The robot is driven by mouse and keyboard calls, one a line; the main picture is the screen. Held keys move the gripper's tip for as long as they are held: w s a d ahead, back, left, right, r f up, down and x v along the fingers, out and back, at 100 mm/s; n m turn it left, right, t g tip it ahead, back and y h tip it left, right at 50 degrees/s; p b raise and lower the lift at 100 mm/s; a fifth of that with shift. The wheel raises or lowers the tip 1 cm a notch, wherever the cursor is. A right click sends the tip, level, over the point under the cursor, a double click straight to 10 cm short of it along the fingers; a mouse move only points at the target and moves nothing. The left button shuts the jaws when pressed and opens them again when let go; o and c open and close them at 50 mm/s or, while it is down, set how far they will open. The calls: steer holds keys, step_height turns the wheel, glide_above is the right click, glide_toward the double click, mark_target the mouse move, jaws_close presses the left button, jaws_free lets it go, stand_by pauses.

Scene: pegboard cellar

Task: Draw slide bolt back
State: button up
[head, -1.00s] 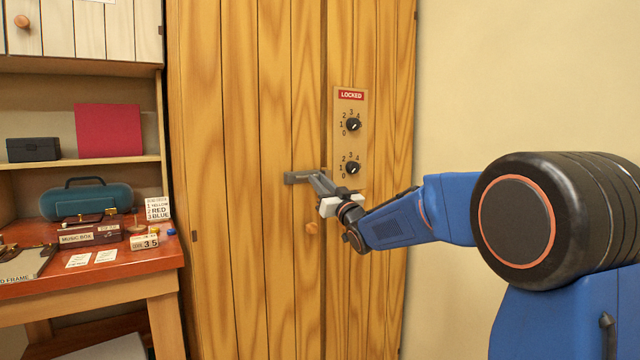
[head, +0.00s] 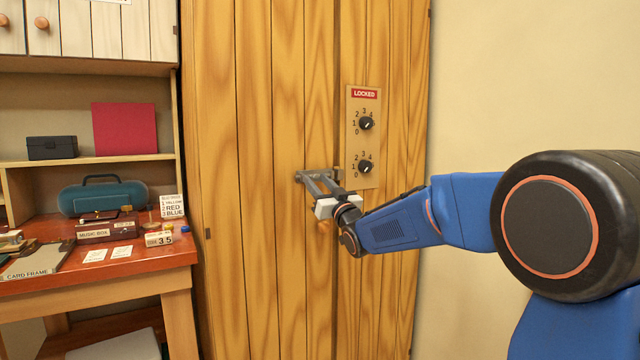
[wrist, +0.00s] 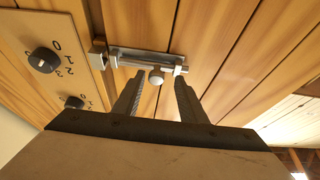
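The grey metal slide bolt (wrist: 150,58) lies across the boards of the wooden door (head: 262,250). Its pale round knob (wrist: 156,78) shows in the wrist view between my two finger tips, with a gap visible on at least the left side. My gripper (head: 317,176) is open at the bolt, its fingers apart. The grey keeper block (wrist: 97,50) is at the bolt's left end in the wrist view. In the head view the fingers hide most of the bolt. I cannot tell whether the rod's end sits in the keeper.
Beside the bolt, a wooden panel (head: 352,136) carries a red LOCKED sign (head: 364,93) and two black dials, the upper (head: 366,123) and lower (head: 365,166). A cluttered red-topped desk (head: 150,256) stands at left. A bare wall (head: 520,80) is at right.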

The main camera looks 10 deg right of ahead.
steer(key=v, duration=1.7)
steer(key=shift+s, duration=0.2)
steer(key=shift+d+f, duration=0.1)
steer(key=shift+f, duration=0.05)
steer(key=s+d+f+m+g+h, duration=0.2)
steer(key=s+d+f+g+h, duration=0.2)
steer(key=s+f, duration=0.3)
steer(key=s+d+f+m+g+h, duration=0.1)
steer(key=s+d+f+g+h, duration=0.25)
steer(key=s+f, duration=0.3)
steer(key=s+f+g, duration=0.4)
steer(key=s+f, duration=0.2)
steer(key=s, duration=0.6)
steer(key=s+f+g, duration=0.5)
steer(key=s+f, duration=0.1)
steer(key=s, duration=0.6)
steer(key=shift+s+a+f+m, duration=0.25)
steer(key=shift+a+f+m, duration=0.1)
steer(key=shift+a, duration=0.15)
steer(key=shift+y, duration=0.25)
